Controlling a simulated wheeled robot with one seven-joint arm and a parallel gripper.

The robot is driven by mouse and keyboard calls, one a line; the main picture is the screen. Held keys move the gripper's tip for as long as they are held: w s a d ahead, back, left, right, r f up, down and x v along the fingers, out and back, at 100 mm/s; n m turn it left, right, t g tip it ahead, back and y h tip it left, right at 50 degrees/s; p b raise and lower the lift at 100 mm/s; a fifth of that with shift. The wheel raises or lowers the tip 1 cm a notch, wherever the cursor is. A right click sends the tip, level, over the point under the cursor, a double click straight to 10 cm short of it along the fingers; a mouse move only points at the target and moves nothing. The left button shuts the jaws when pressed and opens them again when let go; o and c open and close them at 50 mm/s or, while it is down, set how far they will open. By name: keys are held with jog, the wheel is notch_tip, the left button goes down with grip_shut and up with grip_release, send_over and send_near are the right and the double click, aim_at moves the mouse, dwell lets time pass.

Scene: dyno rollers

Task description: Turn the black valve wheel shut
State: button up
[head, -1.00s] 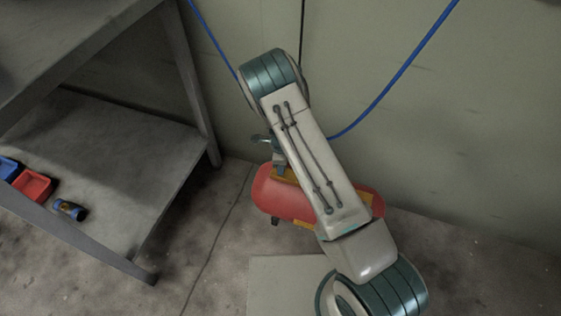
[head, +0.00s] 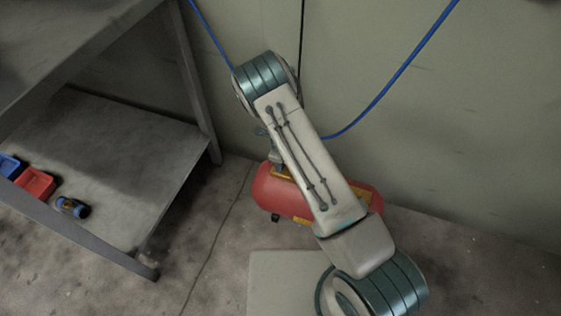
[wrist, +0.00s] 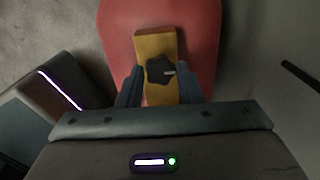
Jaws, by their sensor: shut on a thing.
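The black valve wheel (wrist: 160,70) sits on a yellow block (wrist: 153,42) on top of a red tank in the wrist view. It is small and lobed, with a pale mark on its right side. My gripper (wrist: 160,76) has a finger on each side of the wheel and is shut on it. In the head view my arm covers the wheel. The red tank (head: 272,193) lies on the floor behind my arm, and it also fills the upper middle of the wrist view (wrist: 199,35).
A grey metal bench (head: 135,160) stands at the left, with a blue bin (head: 10,166), a red bin (head: 35,184) and a small blue-and-black item (head: 72,207) on its lower shelf. A blue hose (head: 400,72) hangs along the wall. Floor between bench and tank is clear.

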jog(key=o, duration=1)
jog(key=shift+w+a, duration=0.15)
jog(key=shift+a, duration=0.05)
jog(key=shift+c, duration=0.2)
jog(key=shift+d, duration=0.1)
notch_tip(320, 180, up, 14)
jog(key=p, duration=0.3)
jog(key=shift+p, duration=0.35)
jog(key=shift+f, duration=0.1)
